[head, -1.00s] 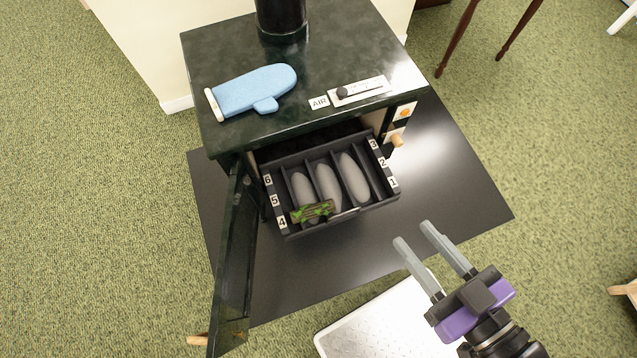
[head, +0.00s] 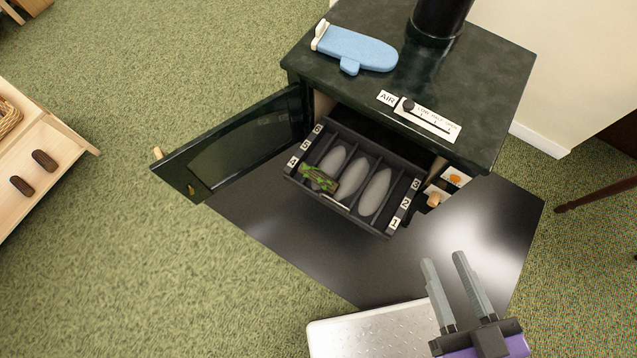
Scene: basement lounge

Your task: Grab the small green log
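The small green log (head: 319,179), brown with green patches, lies in the pulled-out black tray (head: 361,219) of the dark green stove. It rests at the tray's front left, by the labels 4 and 5, across the front end of a slot. My gripper (head: 444,256) is open and empty at the lower right, in front of the tray and apart from it. Its two grey fingers point up towards the stove.
The stove (head: 500,75) has its door (head: 235,145) swung open to the left. A blue mitt (head: 356,49) lies on top. A metal plate (head: 370,335) is at the bottom. A wooden bench (head: 50,140) with two dark pieces stands at left. The black floor mat (head: 290,235) is clear in front.

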